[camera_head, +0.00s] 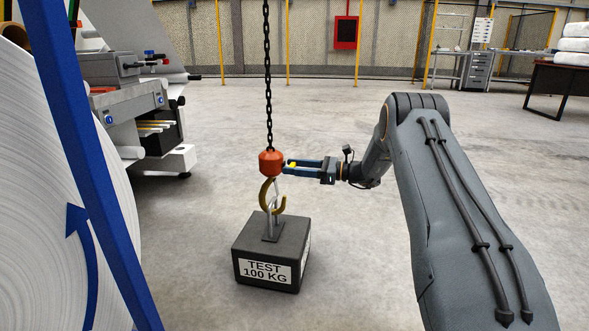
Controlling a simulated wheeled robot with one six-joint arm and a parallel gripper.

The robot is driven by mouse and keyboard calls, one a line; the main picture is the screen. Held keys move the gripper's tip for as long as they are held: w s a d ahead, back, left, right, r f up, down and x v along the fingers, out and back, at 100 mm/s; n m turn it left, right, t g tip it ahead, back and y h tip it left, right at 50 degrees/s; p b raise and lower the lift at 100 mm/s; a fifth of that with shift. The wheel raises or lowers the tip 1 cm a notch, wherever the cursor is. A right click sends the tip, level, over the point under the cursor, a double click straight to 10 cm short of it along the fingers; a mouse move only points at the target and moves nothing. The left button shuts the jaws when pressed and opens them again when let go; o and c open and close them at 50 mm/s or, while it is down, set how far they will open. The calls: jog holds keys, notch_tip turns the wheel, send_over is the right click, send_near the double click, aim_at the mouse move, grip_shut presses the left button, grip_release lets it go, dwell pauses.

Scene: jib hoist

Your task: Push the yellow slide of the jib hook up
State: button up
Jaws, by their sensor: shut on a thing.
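The jib hook (266,194) hangs from an orange block (267,164) on a black chain (267,80). The hook passes at the lifting eye of a black test weight (270,252) marked 100 KG; whether it bears load I cannot tell. The yellow slide (291,166) shows as a small yellow patch at the right side of the orange block. My gripper (290,167) reaches in from the right with its blue fingers at this patch, shut on the slide. The fingers hide part of the slide.
A large white roll (40,200) and a blue post (85,150) stand at the left. A grey machine (130,100) is behind them. The concrete floor around the weight is clear. A dark table (560,80) stands far right.

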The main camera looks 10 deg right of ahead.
notch_tip(320, 180, up, 3)
jog(key=shift+f+p, duration=0.15)
jog(key=shift+p, duration=0.4)
jog(key=o, duration=1.5)
jog(key=shift+d, duration=0.1)
jog(key=p+v, duration=0.2)
jog(key=v, duration=0.5)
jog(key=shift+s+d+p, duration=0.2)
jog(key=shift+d+p, duration=0.05)
jog(key=shift+p, duration=0.05)
